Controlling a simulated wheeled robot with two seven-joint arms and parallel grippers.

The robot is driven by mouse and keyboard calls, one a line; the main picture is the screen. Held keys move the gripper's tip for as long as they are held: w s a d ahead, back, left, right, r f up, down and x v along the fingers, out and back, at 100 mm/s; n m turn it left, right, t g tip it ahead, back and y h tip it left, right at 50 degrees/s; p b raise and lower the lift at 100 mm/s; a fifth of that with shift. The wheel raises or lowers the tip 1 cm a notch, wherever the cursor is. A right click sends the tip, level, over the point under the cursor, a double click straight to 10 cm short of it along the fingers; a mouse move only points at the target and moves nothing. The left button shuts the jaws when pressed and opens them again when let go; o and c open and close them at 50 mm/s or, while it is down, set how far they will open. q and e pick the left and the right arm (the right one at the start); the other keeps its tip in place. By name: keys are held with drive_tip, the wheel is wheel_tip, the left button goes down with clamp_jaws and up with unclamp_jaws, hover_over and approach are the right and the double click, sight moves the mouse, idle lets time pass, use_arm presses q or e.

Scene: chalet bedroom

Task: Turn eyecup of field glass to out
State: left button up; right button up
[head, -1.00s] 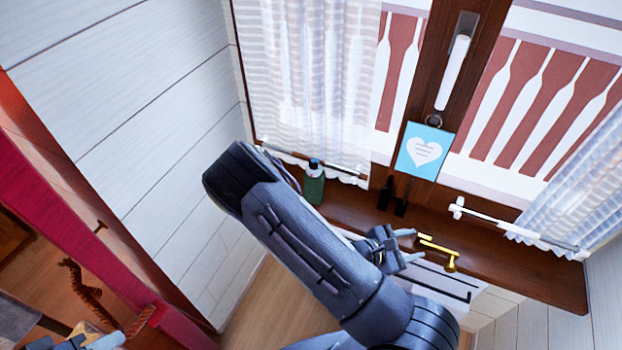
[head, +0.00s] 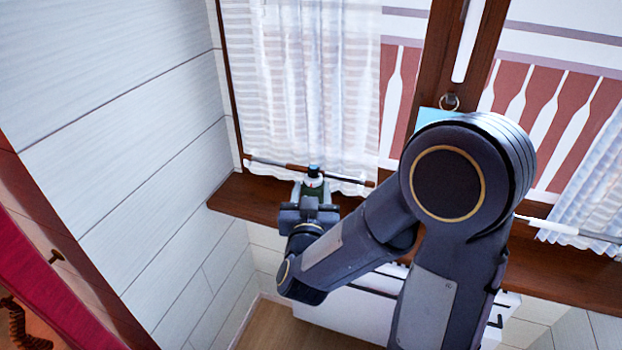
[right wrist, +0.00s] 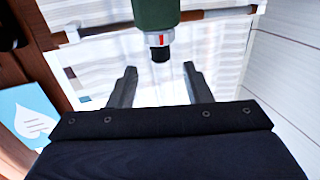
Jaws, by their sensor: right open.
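The field glass (head: 314,184) stands upright on the window sill at the left, mostly hidden behind my right gripper. In the right wrist view its green body (right wrist: 156,12) shows with a white collar (right wrist: 159,38) bearing a red mark, and a black end (right wrist: 160,54). I cannot tell which of these parts is the eyecup. My right gripper (head: 312,192) is open in front of the field glass. In the right wrist view its two fingers (right wrist: 160,70) are spread, with the black end between and slightly beyond their tips, apparently untouched. My left gripper is out of view.
The wooden sill (head: 235,197) runs under the window, with a sheer curtain (head: 310,80) and its rod (head: 270,162) close behind the field glass. A white plank wall (head: 120,130) stands at the left. My right arm hides much of the sill.

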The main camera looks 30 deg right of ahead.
sight(313, 174)
drive_tip(key=x, duration=0.7)
drive_tip(key=shift+w+d, duration=0.1)
drive_tip(key=shift+w, duration=0.1)
